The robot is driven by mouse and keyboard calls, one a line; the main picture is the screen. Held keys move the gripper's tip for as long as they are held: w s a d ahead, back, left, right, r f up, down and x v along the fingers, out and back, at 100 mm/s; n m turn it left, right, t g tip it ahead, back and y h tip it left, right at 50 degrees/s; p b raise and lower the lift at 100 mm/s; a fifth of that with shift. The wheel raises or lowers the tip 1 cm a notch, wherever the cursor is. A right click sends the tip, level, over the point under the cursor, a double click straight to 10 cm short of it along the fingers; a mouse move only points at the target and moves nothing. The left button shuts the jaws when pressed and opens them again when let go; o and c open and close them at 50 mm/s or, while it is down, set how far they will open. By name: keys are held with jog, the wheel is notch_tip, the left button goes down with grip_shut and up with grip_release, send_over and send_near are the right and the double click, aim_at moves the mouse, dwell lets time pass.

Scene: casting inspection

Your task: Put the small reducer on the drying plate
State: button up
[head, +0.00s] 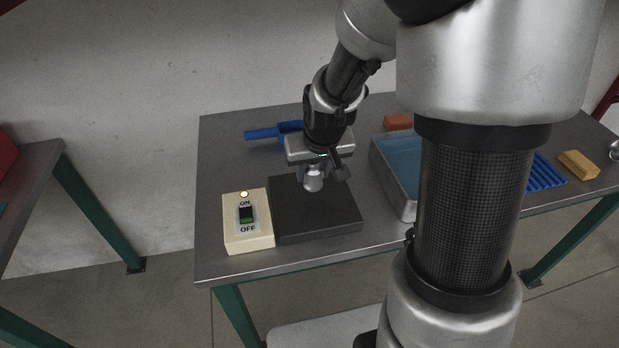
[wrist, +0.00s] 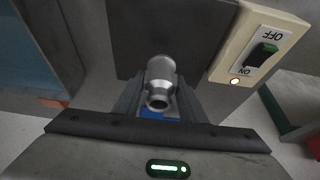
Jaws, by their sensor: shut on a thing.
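The small reducer (head: 313,180) is a short silver metal fitting. My gripper (head: 314,172) is shut on it, over the back part of the dark drying plate (head: 310,222). In the wrist view the reducer (wrist: 160,82) stands out between the two fingers, its open end toward the camera. The drying plate (wrist: 150,30) shows beyond it. I cannot tell whether the reducer touches the plate. The plate's top is otherwise bare.
A cream switch box (head: 235,240) with a lit lamp adjoins the plate's left side. A metal tray of blue liquid (head: 402,160) stands right of the plate. Behind lie a blue object (head: 262,133) and an orange block (head: 398,121). A yellow block (head: 578,164) lies far right.

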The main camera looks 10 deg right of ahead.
aim_at(313, 183)
jog(key=shift+f+b, duration=0.3)
jog(key=shift+f, duration=1.7)
jog(key=shift+f, duration=0.1)
jog(key=o, duration=1.3)
